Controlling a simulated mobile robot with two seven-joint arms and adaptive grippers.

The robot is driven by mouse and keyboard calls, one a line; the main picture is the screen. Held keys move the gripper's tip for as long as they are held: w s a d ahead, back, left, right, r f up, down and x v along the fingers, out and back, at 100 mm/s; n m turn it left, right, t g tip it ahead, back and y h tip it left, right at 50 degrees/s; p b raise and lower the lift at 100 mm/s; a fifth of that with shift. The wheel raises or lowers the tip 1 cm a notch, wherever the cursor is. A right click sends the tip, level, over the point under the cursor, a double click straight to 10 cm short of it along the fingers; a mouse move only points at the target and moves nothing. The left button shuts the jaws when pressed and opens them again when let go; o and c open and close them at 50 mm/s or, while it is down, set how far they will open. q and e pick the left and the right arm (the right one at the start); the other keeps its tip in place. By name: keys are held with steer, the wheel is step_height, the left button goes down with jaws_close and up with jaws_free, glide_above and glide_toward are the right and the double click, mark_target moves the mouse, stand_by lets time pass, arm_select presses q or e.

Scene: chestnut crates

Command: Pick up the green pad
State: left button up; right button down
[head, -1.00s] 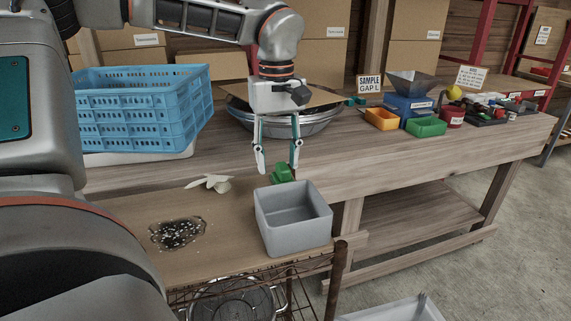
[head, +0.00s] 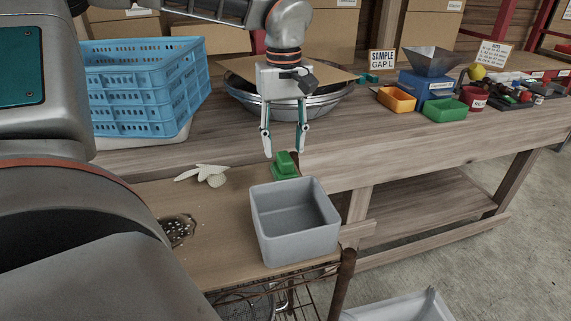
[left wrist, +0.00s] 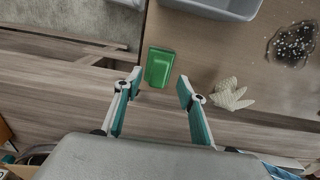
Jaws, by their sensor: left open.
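The green pad (head: 285,165) lies on the brown cart top, just behind the grey bin, close to the workbench edge. It also shows in the left wrist view (left wrist: 159,68), ahead of the fingertips and between their lines. My left gripper (head: 285,153) points down above the pad, open and empty, with its fingers spread to either side. In the left wrist view the gripper (left wrist: 157,86) shows both fingers apart with nothing between them. My right gripper is not in view.
A grey bin (head: 255,232) stands right in front of the pad. A pale glove (head: 208,174) lies to its left, and a dark patch with white specks (head: 180,230) nearer. Behind are a blue crate (head: 150,95) and a metal bowl (head: 335,108) on the workbench (head: 420,150).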

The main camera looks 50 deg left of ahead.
mark_target(285, 156)
arm_select(q)
step_height(285, 156, down, 4)
steer(key=shift+w, duration=0.15)
steer(key=shift+f, duration=0.1)
steer(key=shift+c, duration=0.3)
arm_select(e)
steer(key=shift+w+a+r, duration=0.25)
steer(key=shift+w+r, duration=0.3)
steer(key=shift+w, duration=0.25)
arm_select(q)
jaws_close()
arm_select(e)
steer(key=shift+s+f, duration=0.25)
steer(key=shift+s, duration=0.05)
arm_select(q)
step_height(285, 156, up, 20)
steer(key=p, duration=0.2)
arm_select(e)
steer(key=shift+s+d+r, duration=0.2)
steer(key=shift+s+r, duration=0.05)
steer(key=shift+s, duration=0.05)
